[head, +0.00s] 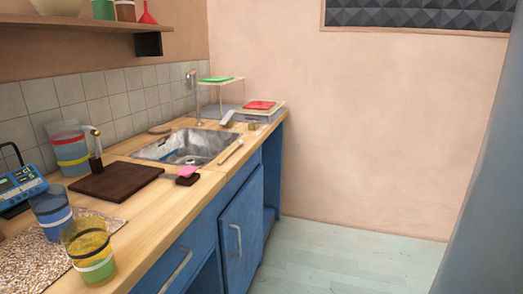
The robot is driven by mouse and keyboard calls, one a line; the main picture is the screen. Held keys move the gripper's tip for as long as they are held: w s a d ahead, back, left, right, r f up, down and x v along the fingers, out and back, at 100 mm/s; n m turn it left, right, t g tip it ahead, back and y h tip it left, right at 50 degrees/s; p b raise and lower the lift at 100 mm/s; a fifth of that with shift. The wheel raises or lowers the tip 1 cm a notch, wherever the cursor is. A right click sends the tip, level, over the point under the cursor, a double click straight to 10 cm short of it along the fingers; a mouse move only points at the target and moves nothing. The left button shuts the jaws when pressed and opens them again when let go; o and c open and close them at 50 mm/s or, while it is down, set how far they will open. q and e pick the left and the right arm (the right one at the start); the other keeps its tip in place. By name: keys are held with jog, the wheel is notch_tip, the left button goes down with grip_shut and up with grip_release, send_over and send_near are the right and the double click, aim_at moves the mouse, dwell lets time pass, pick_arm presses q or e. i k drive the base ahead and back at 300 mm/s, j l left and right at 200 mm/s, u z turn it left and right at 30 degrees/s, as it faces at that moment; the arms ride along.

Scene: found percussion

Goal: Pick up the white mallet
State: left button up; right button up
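A thin pale stick (230,153) lies on the wooden counter, between the sink and the counter's front edge. It looks like the white mallet, but it is too small to make out its head clearly. Neither of my grippers shows in the head view, and nothing is seen touching the stick.
The metal sink (187,147) is left of the stick. A pink item (187,171) on a dark block lies nearer, beside a dark board (116,181). Cups, including a yellow one (91,252), stand at the near left. The floor (335,262) right of the blue cabinets is clear.

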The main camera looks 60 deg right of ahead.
aim_at(240, 143)
jog(key=z, duration=1.65)
